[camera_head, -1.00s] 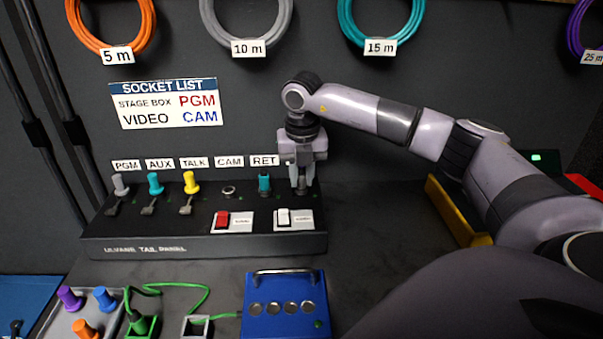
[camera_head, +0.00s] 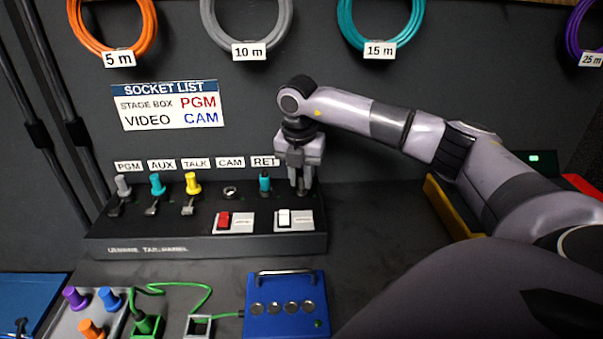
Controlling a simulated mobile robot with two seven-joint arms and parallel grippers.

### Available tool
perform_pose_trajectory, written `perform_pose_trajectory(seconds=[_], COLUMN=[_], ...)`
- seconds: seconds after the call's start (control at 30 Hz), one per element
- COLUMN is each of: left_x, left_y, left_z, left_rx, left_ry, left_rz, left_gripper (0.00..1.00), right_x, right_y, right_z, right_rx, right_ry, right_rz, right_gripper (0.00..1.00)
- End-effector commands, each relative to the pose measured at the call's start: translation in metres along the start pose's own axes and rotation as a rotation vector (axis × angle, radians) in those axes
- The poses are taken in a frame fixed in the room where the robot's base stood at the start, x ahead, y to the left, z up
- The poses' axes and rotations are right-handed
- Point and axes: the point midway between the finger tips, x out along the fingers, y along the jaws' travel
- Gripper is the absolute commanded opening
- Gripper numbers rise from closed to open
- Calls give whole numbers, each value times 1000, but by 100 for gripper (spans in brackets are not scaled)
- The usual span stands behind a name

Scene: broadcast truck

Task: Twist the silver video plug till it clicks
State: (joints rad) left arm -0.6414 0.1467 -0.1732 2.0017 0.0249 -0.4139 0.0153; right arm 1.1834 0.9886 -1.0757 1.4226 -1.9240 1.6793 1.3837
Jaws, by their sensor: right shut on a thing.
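My right gripper (camera_head: 300,188) points down at the right end of the dark tail panel (camera_head: 205,243), just right of the teal plug (camera_head: 265,181) under the RET label. Its fingers are shut on a small silver-grey thing, which looks like the silver video plug; the fingers hide most of it. I cannot tell whether it touches the panel. The socket (camera_head: 230,191) under CAM shows an open ring with no plug. A grey plug (camera_head: 123,185) stands under PGM. My left gripper is not in view.
A teal plug (camera_head: 157,184) and a yellow plug (camera_head: 193,184) stand under AUX and TALK. Red (camera_head: 223,219) and white (camera_head: 284,217) switches sit in front. A blue box (camera_head: 287,309) with a handle and a tray of coloured plugs (camera_head: 63,319) stand nearer.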

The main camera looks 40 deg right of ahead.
Motion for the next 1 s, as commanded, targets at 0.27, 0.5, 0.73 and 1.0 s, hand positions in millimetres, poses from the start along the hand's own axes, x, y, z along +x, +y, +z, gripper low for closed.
perform_pose_trajectory(seconds=[0.27,0.5,0.73,1.0], left_x=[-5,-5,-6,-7], left_y=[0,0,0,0], left_z=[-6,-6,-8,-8], left_rx=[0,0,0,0], left_ry=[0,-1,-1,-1], left_rz=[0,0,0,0], left_gripper=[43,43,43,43], right_x=[0,1,0,1], right_y=[0,0,0,0], right_z=[-1,0,-1,0], right_rx=[154,176,199,237], right_ry=[1,1,2,1], right_rz=[-19,-22,-25,-29], right_gripper=[1,1,1,53])
